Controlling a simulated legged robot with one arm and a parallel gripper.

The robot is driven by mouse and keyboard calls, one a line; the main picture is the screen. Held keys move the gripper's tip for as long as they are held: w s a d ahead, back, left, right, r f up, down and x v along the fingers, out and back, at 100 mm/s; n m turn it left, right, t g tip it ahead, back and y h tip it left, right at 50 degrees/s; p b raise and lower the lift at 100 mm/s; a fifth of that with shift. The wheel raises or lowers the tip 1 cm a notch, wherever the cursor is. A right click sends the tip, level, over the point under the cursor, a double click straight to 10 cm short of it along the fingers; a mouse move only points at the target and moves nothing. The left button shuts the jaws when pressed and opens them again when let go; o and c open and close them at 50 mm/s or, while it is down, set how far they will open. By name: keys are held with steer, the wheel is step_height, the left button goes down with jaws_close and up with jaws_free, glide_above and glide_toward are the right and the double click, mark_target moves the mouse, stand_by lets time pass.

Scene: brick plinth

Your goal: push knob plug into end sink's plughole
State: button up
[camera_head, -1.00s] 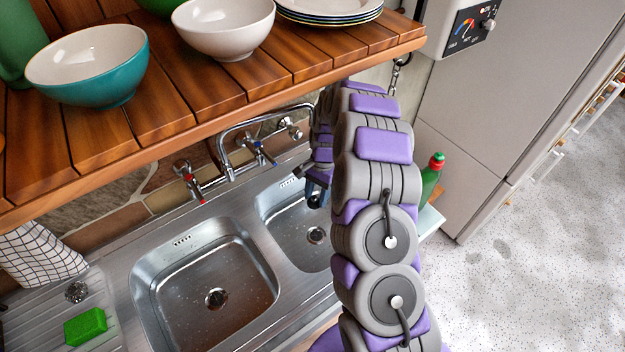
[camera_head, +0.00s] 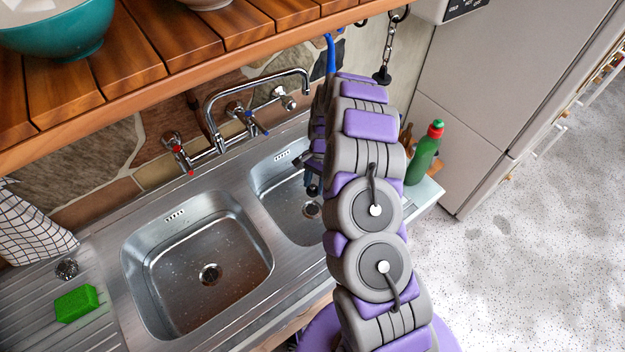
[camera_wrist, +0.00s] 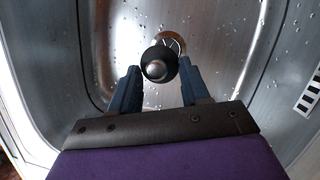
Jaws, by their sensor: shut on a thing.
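The knob plug (camera_wrist: 159,62), black with a round metal knob, is held at the tips of my gripper (camera_wrist: 158,78), whose two blue fingers are shut on it. In the wrist view the end sink's plughole (camera_wrist: 173,40) shows just beyond the plug, partly hidden by it. In the head view my gripper (camera_head: 311,180) is inside the end sink (camera_head: 285,208), the right-hand basin. The plug (camera_head: 312,190) shows as a small dark shape, apart from the plughole (camera_head: 311,210) in the picture. Its exact height above the hole is hard to tell.
The other basin (camera_head: 160,250) lies to the left, with a green sponge (camera_head: 76,303) and a metal strainer (camera_head: 67,269) on the drainer. Taps (camera_head: 215,150) stand behind. A wooden shelf (camera_head: 150,85) overhangs. A black plug hangs on a chain (camera_head: 382,75); a green bottle (camera_head: 425,155) stands right.

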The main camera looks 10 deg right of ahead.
steer(key=b, duration=0.3)
glide_above(313, 209)
steer(key=w, duration=0.1)
step_height(313, 209, down, 7)
steer(key=shift+r, duration=0.1)
steer(key=f, duration=0.3)
steer(key=shift+d+f+b, duration=0.1)
steer(key=shift+d+b, duration=0.3)
steer(key=shift+f, duration=0.45)
steer(key=shift+a, duration=0.15)
steer(key=shift+a, duration=0.1)
steer(key=shift+d, duration=0.2)
steer(key=shift+f, duration=0.2)
steer(key=o, duration=1.3)
